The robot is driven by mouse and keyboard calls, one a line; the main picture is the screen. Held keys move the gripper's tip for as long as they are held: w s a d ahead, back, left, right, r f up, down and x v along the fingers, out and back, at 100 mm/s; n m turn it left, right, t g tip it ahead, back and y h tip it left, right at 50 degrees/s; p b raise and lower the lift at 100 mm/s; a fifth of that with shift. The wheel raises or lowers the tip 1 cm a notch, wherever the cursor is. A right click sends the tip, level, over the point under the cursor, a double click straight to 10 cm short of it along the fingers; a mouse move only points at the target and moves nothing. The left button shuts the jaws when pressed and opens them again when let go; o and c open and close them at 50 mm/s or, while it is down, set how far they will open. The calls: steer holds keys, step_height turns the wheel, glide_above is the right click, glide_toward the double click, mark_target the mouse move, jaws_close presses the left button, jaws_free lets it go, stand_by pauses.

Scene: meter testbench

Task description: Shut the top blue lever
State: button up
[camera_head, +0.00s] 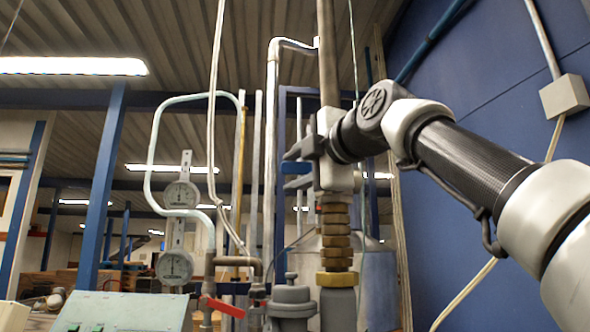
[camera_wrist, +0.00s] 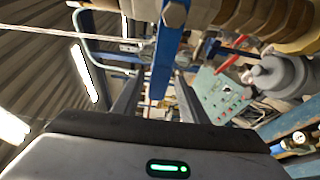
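The blue lever (camera_wrist: 166,60) shows in the wrist view as a long flat bar below a hex bolt. Its free end lies between the two fingers of my gripper (camera_wrist: 157,88), with a visible gap on each side. In the head view, a blue lever piece (camera_head: 296,168) shows at the left of the upright pipe, close under my dark gripper (camera_head: 292,154). My gripper is open and points left there, beside the pipe. My gripper and wrist hide part of the valve, and contact with the lever cannot be told.
Brass fittings (camera_head: 336,236) sit on the pipe below. A red lever (camera_head: 225,307), two round gauges (camera_head: 182,194) (camera_head: 175,267) and a green control box (camera_head: 125,312) stand at lower left. A grey valve body (camera_head: 291,302) stands low. A blue wall (camera_head: 490,90) is at right.

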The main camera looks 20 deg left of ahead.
steer(key=b+v, duration=0.7)
steer(key=v, duration=1)
steer(key=shift+s+d+b, duration=0.15)
steer(key=shift+b, duration=0.2)
steer(key=shift+r, duration=0.1)
